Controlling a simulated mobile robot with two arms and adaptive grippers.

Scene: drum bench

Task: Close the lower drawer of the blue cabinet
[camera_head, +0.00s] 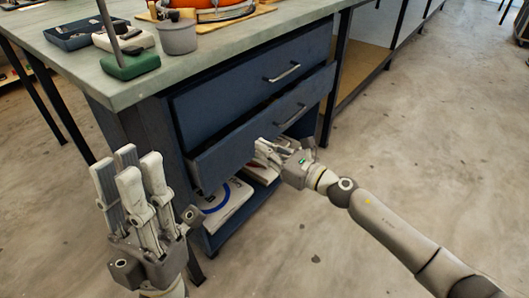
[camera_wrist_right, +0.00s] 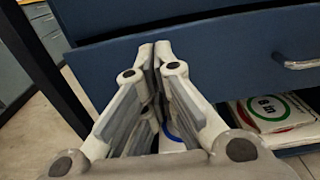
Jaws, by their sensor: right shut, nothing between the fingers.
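The blue cabinet (camera_head: 145,128) stands under the bench top with two drawers. Its lower drawer (camera_head: 223,160) is pulled part way out, and its front also shows in the right wrist view (camera_wrist_right: 215,48). The lower drawer handle (camera_head: 290,115) is a metal bar, also at the right edge of the wrist view (camera_wrist_right: 302,64). My right gripper (camera_head: 262,148) is shut and empty. Its fingertips (camera_wrist_right: 155,46) are at the drawer front, left of the handle; I cannot tell if they touch. My left gripper (camera_head: 127,165) is open and empty, left of the cabinet with fingers up.
The upper drawer (camera_head: 240,88) sits above. White bags (camera_head: 224,208) lie on the open shelf (camera_head: 243,217) below. The bench top (camera_head: 60,62) carries a grey cup (camera_head: 178,38), a green stand base (camera_head: 130,66) and an orange drum (camera_head: 212,8).

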